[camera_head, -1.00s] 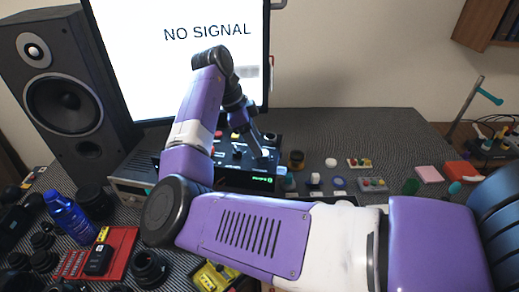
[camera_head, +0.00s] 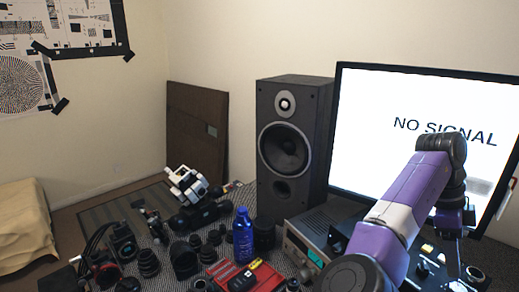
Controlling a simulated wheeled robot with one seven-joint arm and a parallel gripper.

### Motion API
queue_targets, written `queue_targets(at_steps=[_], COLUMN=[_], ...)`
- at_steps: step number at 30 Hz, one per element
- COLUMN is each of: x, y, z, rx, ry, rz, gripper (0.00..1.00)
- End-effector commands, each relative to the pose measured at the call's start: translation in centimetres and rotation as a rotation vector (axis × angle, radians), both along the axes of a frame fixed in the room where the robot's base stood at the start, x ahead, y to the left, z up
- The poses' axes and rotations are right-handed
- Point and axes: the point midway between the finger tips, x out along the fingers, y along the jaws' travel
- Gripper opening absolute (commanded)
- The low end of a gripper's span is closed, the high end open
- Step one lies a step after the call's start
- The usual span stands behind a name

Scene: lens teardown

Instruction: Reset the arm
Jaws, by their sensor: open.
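My purple and white arm rises at the right of the head view. It bends down at a dark wrist in front of the monitor. My gripper (camera_head: 453,258) hangs below the wrist, pointing down over the dark control box (camera_head: 427,272). It is small and partly hidden, and I see nothing held in it. The jaws are open.
A monitor (camera_head: 380,110) reading "NO SIGNAL" stands behind my arm, with a speaker (camera_head: 311,110) to its left. A silver-fronted unit (camera_head: 306,246), a blue bottle (camera_head: 243,236), a red tray (camera_head: 221,270) and several dark lens parts crowd the table.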

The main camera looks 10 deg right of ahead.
Motion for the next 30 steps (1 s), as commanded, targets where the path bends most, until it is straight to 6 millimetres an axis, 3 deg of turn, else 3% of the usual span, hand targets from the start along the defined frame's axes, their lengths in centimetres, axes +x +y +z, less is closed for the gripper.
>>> queue_targets(at_steps=[5,8,15,18,24,30], x=[1.5,3.2,5.8,6.3,7.5,8.6], y=[-2.6,-5.1,-11.0,-12.5,-13.0,-9.5], z=[0.3,1.6,4.4,5.6,7.7,8.8], rx=[-0.063,-0.155,-0.484,-0.630,-0.929,-1.198], ry=[-0.030,-0.092,-0.118,-0.085,0.019,0.129], rz=[0.154,0.275,0.570,0.690,0.950,1.211], gripper=[0.56,0.56,0.56,0.56,0.56,0.56])
